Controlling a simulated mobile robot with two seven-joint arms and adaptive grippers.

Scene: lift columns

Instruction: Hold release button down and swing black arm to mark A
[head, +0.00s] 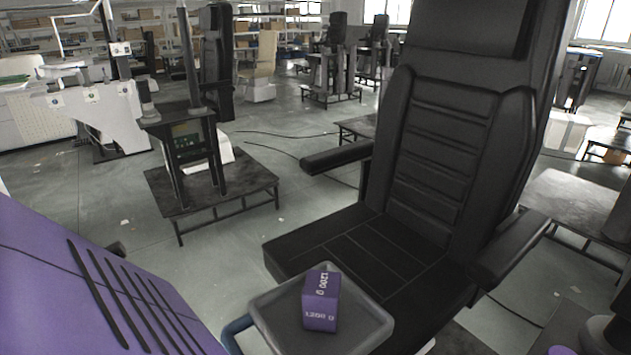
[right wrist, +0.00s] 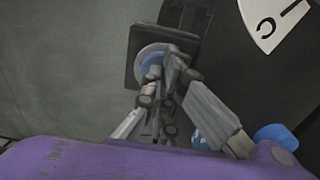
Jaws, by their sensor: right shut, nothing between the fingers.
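In the right wrist view, my right gripper (right wrist: 171,70) is shut and empty. Its fingertips are in front of a round blue button (right wrist: 151,60) with a pale rim, set on a dark block (right wrist: 143,29). The fingers hide part of the button, so I cannot tell whether they touch it or whether it is pressed. Mark A is not visible. My left gripper is in neither view.
In the head view, a black seat (head: 440,130) stands behind a grey tray (head: 362,327) holding a purple block (head: 321,301). A purple slotted panel (head: 60,290) fills the lower left. A low dark table (head: 245,185) with a stand is farther back.

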